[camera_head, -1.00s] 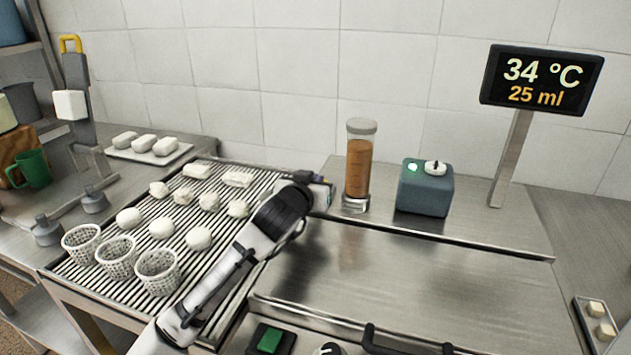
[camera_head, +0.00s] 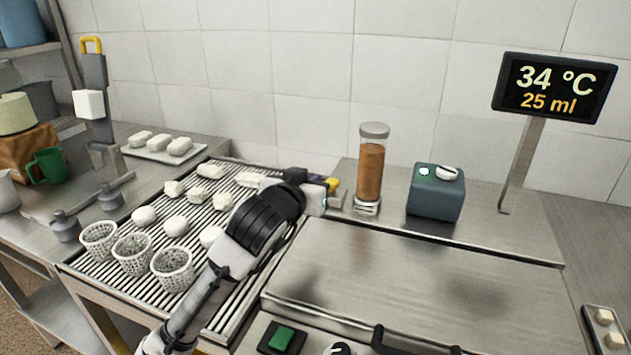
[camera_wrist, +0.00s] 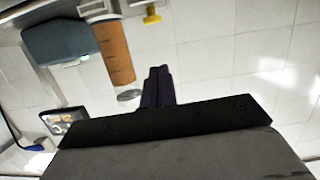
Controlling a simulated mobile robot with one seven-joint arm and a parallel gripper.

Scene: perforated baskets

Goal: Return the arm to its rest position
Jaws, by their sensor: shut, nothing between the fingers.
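My arm (camera_head: 262,222) reaches up from the bottom of the head view over the right side of the slatted rack. My gripper (camera_head: 335,187) is at its far end, just left of the clear cylinder with brown contents (camera_head: 370,168), and looks empty. In the wrist view, my gripper's dark fingers (camera_wrist: 158,84) are together with nothing between them. That view appears upside down, with the brown cylinder (camera_wrist: 115,52) and the blue-grey box (camera_wrist: 60,40) beyond the fingers.
Three perforated baskets (camera_head: 172,268) stand at the front left of the slatted rack (camera_head: 232,290), with several white lumps behind them. The blue-grey box (camera_head: 436,195) and a display (camera_head: 553,88) stand to the right. The steel surface (camera_head: 420,280) right of my arm is bare.

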